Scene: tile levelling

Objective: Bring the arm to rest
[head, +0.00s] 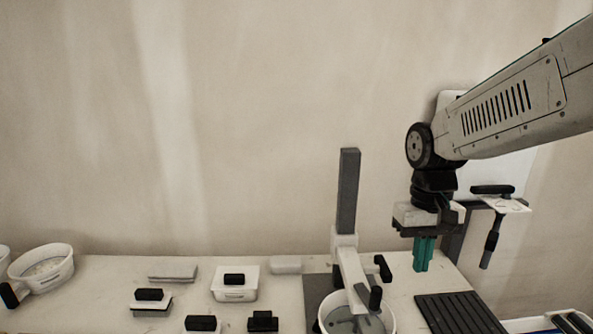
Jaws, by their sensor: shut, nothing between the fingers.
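My gripper (423,254) hangs from my arm at the right in the head view. Its teal fingers point straight down and are shut with nothing between them. The exact height of the fingertips above the table is hard to tell.
A tall dark post (348,195) stands near my gripper, with a white bucket (388,320) in front. A ribbed mat (458,313) lies right. A hanging tool (492,240) is behind right. Black-handled blocks (233,291) and a bowl (45,268) stand left.

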